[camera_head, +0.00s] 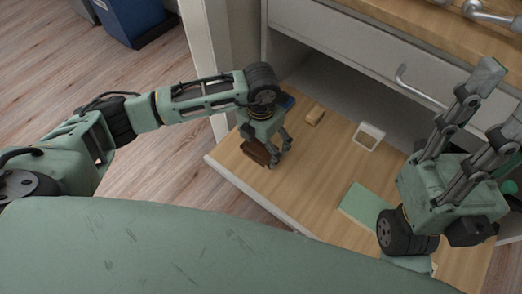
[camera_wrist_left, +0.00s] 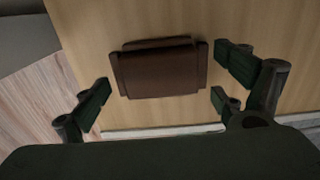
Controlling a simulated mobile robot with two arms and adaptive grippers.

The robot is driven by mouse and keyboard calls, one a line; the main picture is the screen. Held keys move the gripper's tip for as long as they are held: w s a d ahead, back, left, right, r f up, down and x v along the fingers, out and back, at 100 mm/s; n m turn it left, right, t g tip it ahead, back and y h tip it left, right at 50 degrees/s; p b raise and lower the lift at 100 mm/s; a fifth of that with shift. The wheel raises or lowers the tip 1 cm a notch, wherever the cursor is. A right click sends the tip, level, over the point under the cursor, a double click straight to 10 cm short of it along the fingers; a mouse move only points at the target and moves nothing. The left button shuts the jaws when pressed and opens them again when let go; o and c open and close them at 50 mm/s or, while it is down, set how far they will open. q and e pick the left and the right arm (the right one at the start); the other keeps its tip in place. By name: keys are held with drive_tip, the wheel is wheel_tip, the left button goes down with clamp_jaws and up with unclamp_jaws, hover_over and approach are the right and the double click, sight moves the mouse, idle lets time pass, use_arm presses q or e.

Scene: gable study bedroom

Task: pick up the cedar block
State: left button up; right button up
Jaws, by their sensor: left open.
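A small tan wooden block (camera_head: 315,114), which looks like the cedar block, lies in the open drawer, towards its back. My left gripper (camera_head: 274,156) is open, low over the drawer floor, in front and to the left of that block. A dark brown, wallet-like item (camera_head: 256,152) lies beneath my left gripper. In the left wrist view this brown item (camera_wrist_left: 160,70) lies between the spread fingers, with no clear contact; the tan block is not seen there. My right gripper (camera_head: 500,98) is raised at the right with its fingers apart and empty.
The wooden drawer floor (camera_head: 310,165) also holds a white frame-like item (camera_head: 369,136), a green book-like item (camera_head: 362,206) and a dark blue item (camera_head: 287,101) behind my left gripper. A closed drawer front with a handle (camera_head: 420,88) stands behind. Bare floor lies left.

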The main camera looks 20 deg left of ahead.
use_arm(q)
drive_tip(key=shift+c, duration=0.5)
drive_tip(key=c, duration=1.2)
drive_tip(key=shift+r, duration=0.1)
